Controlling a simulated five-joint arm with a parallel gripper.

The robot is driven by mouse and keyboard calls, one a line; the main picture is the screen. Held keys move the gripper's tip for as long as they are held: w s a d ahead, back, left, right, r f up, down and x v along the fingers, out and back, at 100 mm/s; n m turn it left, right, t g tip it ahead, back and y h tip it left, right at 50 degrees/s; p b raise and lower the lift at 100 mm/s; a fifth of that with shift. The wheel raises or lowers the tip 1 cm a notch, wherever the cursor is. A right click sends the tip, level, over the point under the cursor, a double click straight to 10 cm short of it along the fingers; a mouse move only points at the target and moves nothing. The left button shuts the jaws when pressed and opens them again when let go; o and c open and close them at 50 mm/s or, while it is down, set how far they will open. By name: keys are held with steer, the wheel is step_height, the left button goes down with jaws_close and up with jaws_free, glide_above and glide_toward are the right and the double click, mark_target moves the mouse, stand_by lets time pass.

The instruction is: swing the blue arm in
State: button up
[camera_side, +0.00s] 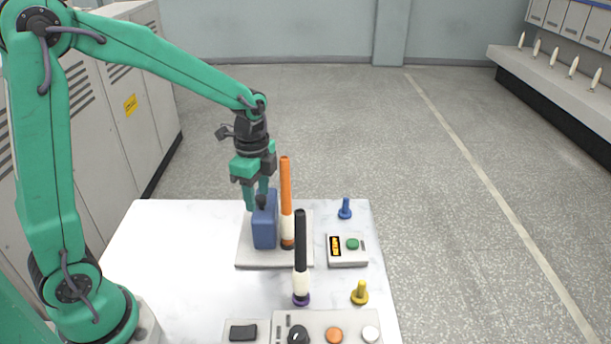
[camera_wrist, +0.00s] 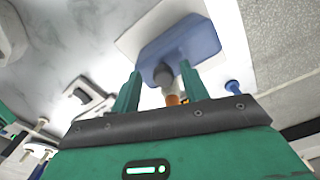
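The blue arm (camera_side: 264,228) is a blue block-like piece on a pale grey plate (camera_side: 250,260), left of an orange rod (camera_side: 286,188). My gripper (camera_side: 257,204) is over the blue arm, pointing down. Contact cannot be told.
A black-and-white rod (camera_side: 301,255) stands in front of the plate. A small display box (camera_side: 347,250), a blue peg (camera_side: 345,208) and a yellow peg (camera_side: 360,293) are to the right. A button panel (camera_side: 315,322) lies at the front. The table's left side is clear.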

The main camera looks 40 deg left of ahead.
steer(key=shift+r, duration=0.1)
steer(key=shift+r, duration=3.8)
steer(key=shift+s, duration=0.1)
steer(key=s+r+n+t, duration=0.4)
steer(key=s+n+t, duration=0.1)
steer(key=s+n, duration=0.8)
steer(key=shift+s+d+r+t, duration=0.2)
steer(key=shift+s+d+t, duration=0.15)
steer(key=shift+s, duration=0.5)
